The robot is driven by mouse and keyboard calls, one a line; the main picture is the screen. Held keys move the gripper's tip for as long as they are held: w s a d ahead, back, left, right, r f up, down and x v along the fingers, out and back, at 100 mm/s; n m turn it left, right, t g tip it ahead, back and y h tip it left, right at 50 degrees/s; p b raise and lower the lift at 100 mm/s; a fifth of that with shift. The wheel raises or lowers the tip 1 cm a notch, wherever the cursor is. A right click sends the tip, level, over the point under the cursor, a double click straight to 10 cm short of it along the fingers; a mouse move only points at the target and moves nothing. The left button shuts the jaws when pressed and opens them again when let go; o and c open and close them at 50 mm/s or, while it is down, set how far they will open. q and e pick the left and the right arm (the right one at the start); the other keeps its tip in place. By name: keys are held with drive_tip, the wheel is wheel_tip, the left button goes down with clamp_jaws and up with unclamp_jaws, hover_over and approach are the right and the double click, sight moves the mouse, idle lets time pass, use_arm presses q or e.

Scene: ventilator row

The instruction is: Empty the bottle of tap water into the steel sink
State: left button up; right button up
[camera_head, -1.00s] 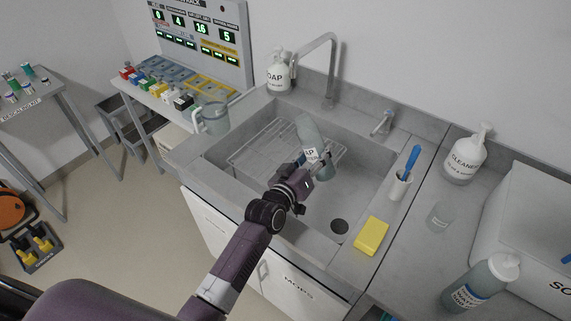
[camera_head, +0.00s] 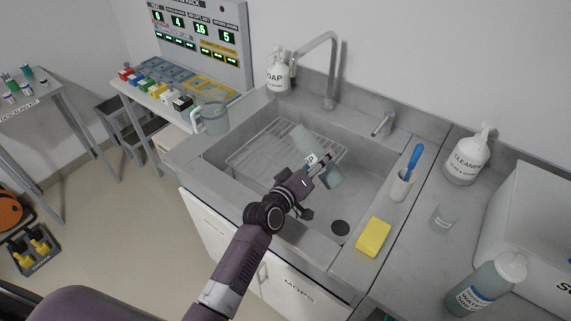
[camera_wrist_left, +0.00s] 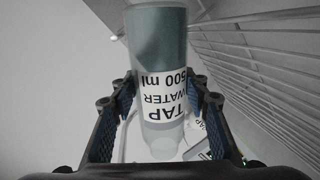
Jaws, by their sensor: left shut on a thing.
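The tap water bottle (camera_head: 329,178) is clear, with bluish water and a white label. My left gripper (camera_head: 318,166) is shut on it around the middle and holds it tilted over the basin of the steel sink (camera_head: 362,185). In the left wrist view the bottle (camera_wrist_left: 158,40) lies between both finger pads, its label reading "TAP WATER 500 ml" upside down. The water looks darker toward the bottle's far end there, with a slanted edge. I cannot make out the mouth or any stream. My right gripper is not in view.
A wire rack (camera_head: 262,145) lies in the basin's left part; the drain (camera_head: 340,228) is at the front right. The faucet (camera_head: 331,70) and soap bottle (camera_head: 277,72) stand behind. A yellow sponge (camera_head: 373,237), brush cup (camera_head: 401,186) and jug (camera_head: 212,118) sit on the rim.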

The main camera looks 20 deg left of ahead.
use_arm(q)
drive_tip(key=shift+s+d+f+n+h+b, duration=0.1)
drive_tip(key=shift+d+f+n+h+b, duration=0.2)
drive_tip(key=shift+f+n+b, duration=0.4)
idle(0.5)
drive_tip(key=shift+d+r+n+g, duration=0.15)
drive_tip(key=shift+n+g, duration=0.25)
drive_tip(key=shift+n, duration=0.3)
idle(0.3)
drive_tip(key=shift+a+f+n+h+b, duration=0.4)
drive_tip(key=shift+a+f+n+b, duration=0.15)
drive_tip(key=shift+f+n+b, duration=0.2)
idle(0.5)
drive_tip(key=shift+w+r+n+g+p, duration=0.2)
drive_tip(key=shift+n+g+p, duration=0.1)
drive_tip(key=shift+n+p, duration=0.3)
idle(1.4)
drive_tip(key=shift+a+n+h, duration=0.2)
drive_tip(key=shift+n+h, duration=0.2)
drive_tip(key=shift+n, duration=0.05)
idle(2.1)
